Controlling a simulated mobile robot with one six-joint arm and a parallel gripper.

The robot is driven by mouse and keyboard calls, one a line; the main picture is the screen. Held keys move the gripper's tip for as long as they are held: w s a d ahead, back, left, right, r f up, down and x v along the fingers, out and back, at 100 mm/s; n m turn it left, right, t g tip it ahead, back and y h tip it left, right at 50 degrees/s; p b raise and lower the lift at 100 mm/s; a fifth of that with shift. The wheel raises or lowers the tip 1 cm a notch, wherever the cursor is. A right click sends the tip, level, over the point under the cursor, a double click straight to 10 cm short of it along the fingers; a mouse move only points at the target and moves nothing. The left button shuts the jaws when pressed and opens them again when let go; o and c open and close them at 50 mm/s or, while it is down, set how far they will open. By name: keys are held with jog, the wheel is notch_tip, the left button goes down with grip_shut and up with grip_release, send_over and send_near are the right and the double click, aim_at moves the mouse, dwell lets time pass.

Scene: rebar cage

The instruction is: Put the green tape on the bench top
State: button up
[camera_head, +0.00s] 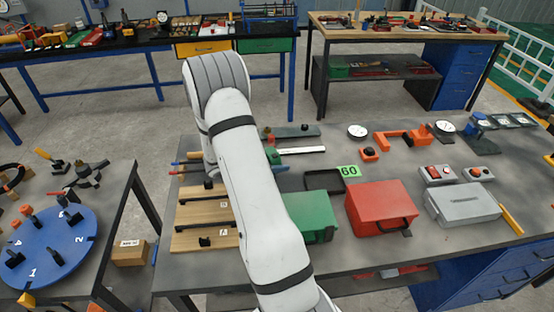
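The grey bench top (470,222) stretches across the middle and right. I cannot make out a green tape on it. The green things I see there are a green box (318,212) and a small green tag marked 60 (349,171). My white arm rises from the bottom and bends over at its elbow above the left part of the bench. My gripper is not visible; the arm hides the area behind it.
A red box (380,206) and a grey case (461,203) stand on the bench. Wooden boards (203,213) lie at its left. A blue round plate (50,245) is on the left table. More benches stand at the back.

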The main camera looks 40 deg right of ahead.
jog(key=o, duration=0.4)
jog(key=shift+r+p, duration=0.3)
jog(key=shift+r, duration=0.25)
jog(key=b+v, duration=0.2)
jog(key=v, duration=1)
jog(key=w+a+r+n+t+y, duration=0.4)
jog(key=w+a+r+n+t, duration=0.2)
jog(key=w+r+t, duration=0.35)
jog(key=s+a+r+n+t+y, duration=0.3)
jog(key=a+r+n+t+y, duration=0.15)
jog(key=a+r+y, duration=0.4)
jog(key=s+a+f+n+g+y, duration=0.1)
jog(key=s+a+n+g, duration=0.1)
jog(key=s+a+n, duration=0.35)
jog(key=s+a+n+g+y, duration=0.2)
jog(key=s+a, duration=0.1)
jog(key=s, duration=0.6)
jog(key=s+d+f+n+g+h, duration=0.1)
jog(key=s+g, duration=0.1)
jog(key=s, duration=0.5)
jog(key=s+d+f+g+h, duration=0.1)
jog(key=s+d+g, duration=0.1)
jog(key=s, duration=0.5)
jog(key=shift+d+f+n+g, duration=0.25)
jog(key=shift+d+n+g, duration=0.05)
jog(key=shift+n, duration=0.1)
